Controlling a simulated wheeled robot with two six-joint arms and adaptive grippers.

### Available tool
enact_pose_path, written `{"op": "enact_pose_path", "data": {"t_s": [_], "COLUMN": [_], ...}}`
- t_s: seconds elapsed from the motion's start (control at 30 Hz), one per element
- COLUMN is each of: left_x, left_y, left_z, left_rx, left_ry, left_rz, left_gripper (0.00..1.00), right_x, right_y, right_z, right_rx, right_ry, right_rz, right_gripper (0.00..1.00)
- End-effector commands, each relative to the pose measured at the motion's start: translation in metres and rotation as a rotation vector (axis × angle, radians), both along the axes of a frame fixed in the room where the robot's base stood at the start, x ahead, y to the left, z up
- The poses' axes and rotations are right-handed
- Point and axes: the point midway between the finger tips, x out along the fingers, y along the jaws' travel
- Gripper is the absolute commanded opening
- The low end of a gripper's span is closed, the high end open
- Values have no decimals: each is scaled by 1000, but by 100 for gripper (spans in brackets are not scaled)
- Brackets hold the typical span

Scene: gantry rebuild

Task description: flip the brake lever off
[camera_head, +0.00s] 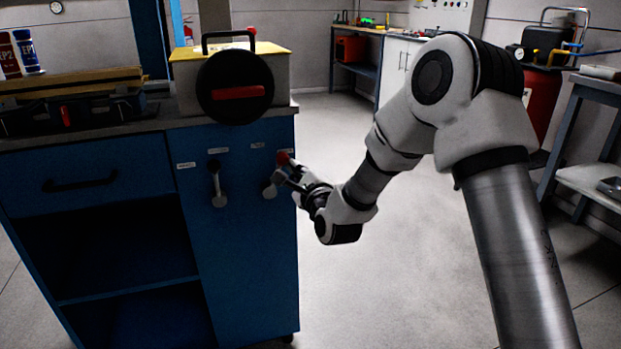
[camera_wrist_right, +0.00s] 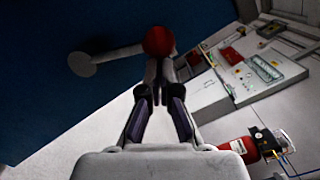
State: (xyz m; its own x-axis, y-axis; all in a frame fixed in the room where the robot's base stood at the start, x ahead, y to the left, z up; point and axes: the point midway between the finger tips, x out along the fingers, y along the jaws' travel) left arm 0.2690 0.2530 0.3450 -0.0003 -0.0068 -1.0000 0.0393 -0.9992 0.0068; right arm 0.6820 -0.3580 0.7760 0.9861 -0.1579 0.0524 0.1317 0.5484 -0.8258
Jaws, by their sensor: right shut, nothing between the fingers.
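A lever with a red ball knob (camera_head: 283,158) is on the front of the blue cabinet (camera_head: 240,270), near its right edge. Its knob is up and slightly right of its round grey pivot (camera_head: 269,191). In the wrist view the red knob (camera_wrist_right: 158,40) is just beyond my fingertips, and its grey arm runs left to the pivot (camera_wrist_right: 82,64). My right gripper (camera_head: 282,178) is shut and empty beside this lever, just below the knob; I cannot tell whether it touches. A second lever with a dark knob (camera_head: 213,165) is further left, knob up. My left gripper is out of view.
A yellow-topped box with a black handle and a black disc (camera_head: 235,88) sits on the cabinet top. A drawer with a black handle (camera_head: 80,181) is left of the levers. The floor (camera_head: 370,270) right of the cabinet is clear. Workbenches stand behind and at right.

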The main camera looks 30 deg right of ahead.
Motion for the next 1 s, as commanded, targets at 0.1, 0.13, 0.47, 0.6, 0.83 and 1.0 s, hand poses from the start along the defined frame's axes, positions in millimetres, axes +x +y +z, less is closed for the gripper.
{"op": "enact_pose_path", "data": {"t_s": [0.1,0.13,0.47,0.6,0.83,1.0], "left_x": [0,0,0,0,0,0], "left_y": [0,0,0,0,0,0], "left_z": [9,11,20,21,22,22], "left_rx": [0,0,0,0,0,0], "left_ry": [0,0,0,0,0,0], "left_rz": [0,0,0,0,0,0], "left_gripper": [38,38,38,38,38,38], "right_x": [2,2,6,7,7,7], "right_y": [9,11,25,28,30,30], "right_z": [9,10,14,14,14,14], "right_rx": [-97,-119,-298,-331,-349,-349], "right_ry": [21,27,71,81,84,83], "right_rz": [2,3,1,1,1,2], "right_gripper": [0,0,0,0,0,0]}}
